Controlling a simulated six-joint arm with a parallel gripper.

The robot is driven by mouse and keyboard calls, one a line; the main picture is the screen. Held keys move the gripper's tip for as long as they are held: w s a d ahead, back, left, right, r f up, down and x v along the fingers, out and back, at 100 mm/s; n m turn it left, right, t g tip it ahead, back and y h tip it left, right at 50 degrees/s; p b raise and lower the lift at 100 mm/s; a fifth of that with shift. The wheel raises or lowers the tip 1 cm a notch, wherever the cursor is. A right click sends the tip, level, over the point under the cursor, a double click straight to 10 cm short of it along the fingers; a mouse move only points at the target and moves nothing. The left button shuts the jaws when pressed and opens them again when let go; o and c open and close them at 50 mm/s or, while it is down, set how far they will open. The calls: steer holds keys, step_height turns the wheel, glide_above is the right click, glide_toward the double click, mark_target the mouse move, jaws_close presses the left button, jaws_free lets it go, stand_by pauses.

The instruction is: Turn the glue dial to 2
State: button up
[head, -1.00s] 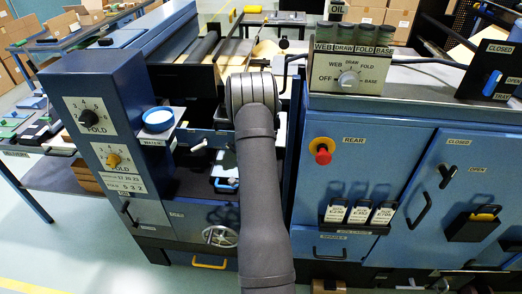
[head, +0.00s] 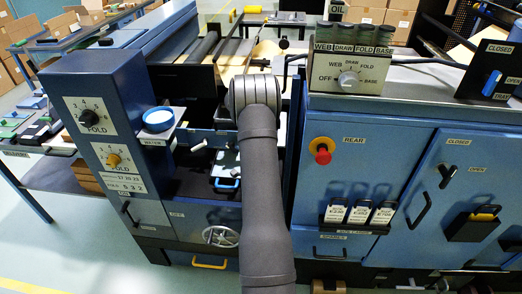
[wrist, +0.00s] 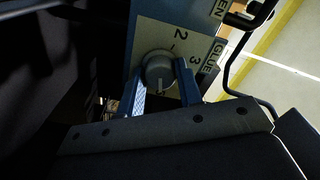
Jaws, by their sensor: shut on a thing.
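The glue dial (wrist: 158,70) is a round grey knob on a pale plate (wrist: 150,33) in the wrist view. The plate carries the word GLUE and the numbers 2 and 3, above and to the right of the knob. A light line on the knob points down in the picture, away from the 2. My gripper (wrist: 163,84) is shut on the knob, with one blue finger on each side of it. Any numbers below the knob are hidden by my gripper. In the head view my arm shows, but neither the gripper nor the glue dial can be made out.
A dark bent bar (wrist: 232,70) stands right of the plate in the wrist view. In the head view, two FOLD dials sit on the left cabinet (head: 110,85). The right cabinet (head: 400,165) carries a red REAR button (head: 322,151) and a selector knob (head: 348,80).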

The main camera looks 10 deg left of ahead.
steer(key=shift+w+r+n, duration=0.1)
steer(key=shift+w+n, duration=0.05)
steer(key=shift+n, duration=0.25)
steer(key=n, duration=2.2)
steer(key=shift+d+r, duration=0.1)
steer(key=shift+r, duration=0.05)
steer(key=shift+n, duration=0.5)
steer(key=o, duration=1)
steer(key=shift+w, duration=0.1)
steer(key=shift+c, duration=0.2)
